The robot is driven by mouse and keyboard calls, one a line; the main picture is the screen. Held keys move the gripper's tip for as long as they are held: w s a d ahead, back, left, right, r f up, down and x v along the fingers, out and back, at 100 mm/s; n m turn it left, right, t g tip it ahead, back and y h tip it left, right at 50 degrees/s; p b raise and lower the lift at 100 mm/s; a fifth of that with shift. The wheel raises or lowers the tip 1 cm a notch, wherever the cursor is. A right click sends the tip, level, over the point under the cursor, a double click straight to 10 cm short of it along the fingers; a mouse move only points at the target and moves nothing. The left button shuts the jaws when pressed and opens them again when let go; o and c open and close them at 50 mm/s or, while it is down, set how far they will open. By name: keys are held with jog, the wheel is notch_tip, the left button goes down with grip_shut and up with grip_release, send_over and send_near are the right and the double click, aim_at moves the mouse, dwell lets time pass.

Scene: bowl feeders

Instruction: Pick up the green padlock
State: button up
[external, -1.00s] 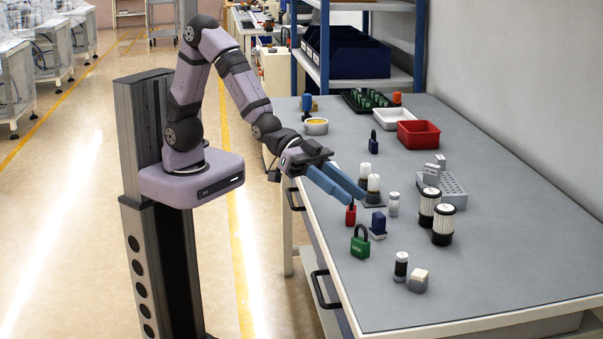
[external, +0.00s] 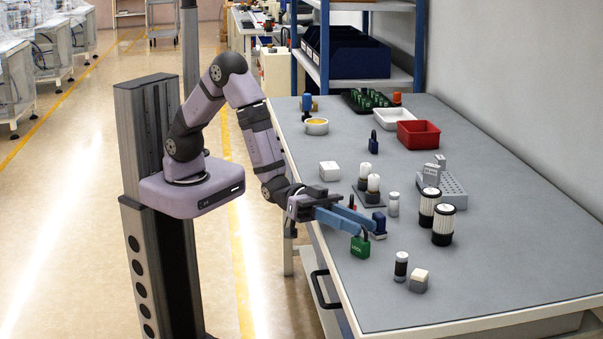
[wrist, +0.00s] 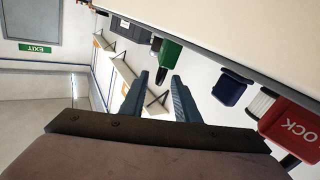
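The green padlock (external: 360,247) stands upright near the table's left edge in the external view, its shackle largely hidden by my fingers. My gripper (external: 362,228) is low over the table with its blue fingers at the shackle's height. In the wrist view, my gripper (wrist: 160,79) is open, with two separate fingers. The green padlock (wrist: 170,50) is just ahead of the fingertips there, its dark shackle roughly in line with the gap. I cannot tell whether the fingers touch it.
A red padlock (wrist: 290,128) and a blue object (wrist: 232,86) are right of my fingers in the wrist view. The blue object (external: 379,222) is close beside the fingertips externally.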

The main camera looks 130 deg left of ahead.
aim_at(366, 229)
jog(key=shift+w+d+r+p, duration=0.1)
jog(key=shift+w+d+p, duration=0.15)
jog(key=shift+w, duration=0.75)
jog(key=shift+w+d+f+p, duration=0.1)
jog(key=shift+w+d+p, duration=0.15)
jog(key=shift+w, duration=0.75)
jog(key=shift+w+d+r+p, duration=0.1)
jog(key=shift+w+d+p, duration=0.15)
jog(key=shift+w, duration=0.75)
jog(key=shift+a, duration=0.1)
grip_shut()
